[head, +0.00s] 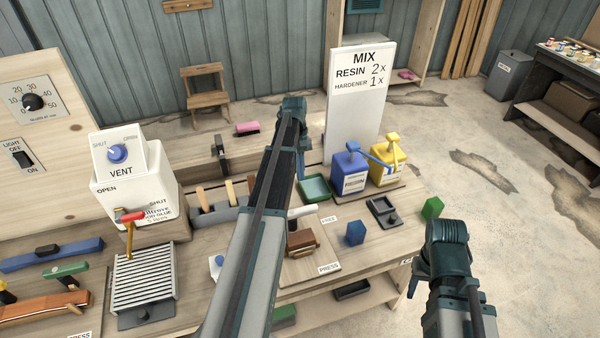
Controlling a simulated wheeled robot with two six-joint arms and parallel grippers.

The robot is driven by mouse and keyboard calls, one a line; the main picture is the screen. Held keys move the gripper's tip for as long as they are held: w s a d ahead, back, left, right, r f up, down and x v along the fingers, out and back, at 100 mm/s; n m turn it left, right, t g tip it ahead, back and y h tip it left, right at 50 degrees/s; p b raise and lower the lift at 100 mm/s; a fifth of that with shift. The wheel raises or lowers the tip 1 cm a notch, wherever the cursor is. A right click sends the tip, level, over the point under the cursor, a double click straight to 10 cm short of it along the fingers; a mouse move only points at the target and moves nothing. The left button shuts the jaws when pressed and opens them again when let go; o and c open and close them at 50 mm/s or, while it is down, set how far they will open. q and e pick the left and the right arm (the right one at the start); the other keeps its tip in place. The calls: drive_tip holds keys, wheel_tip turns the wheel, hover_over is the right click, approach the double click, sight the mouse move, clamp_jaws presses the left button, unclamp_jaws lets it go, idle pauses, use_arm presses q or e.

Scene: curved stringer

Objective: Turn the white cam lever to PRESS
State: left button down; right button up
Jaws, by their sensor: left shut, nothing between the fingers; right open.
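The white cam lever (303,211) shows just right of my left arm, its near-left part hidden by that arm. Its visible end points right, towards the FREE label (330,221). The PRESS label (329,268) lies nearer the bench's front edge. A brown wooden block (301,241) sits between the labels, beside the lever. My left gripper (301,172) points down past the lever on its far side, partly hidden by my arm; it is shut and empty, apart from the lever. My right gripper (412,289) is open and empty by the bench's front right edge, largely hidden by its wrist.
Blue and yellow jugs (352,172), a green tray (315,188) and the MIX sign (361,100) stand behind the lever. A blue block (355,233) and a dark latch plate (383,212) lie to its right. A tool rack (215,215) and slatted grille (145,275) are left.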

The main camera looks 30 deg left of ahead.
sight(299, 212)
use_arm(q)
drive_tip(key=s+d+f+b, duration=0.3)
drive_tip(key=d+f+b, duration=0.1)
drive_tip(key=f+b, duration=0.1)
drive_tip(key=shift+s+f, duration=0.3)
drive_tip(key=shift+f, duration=0.3)
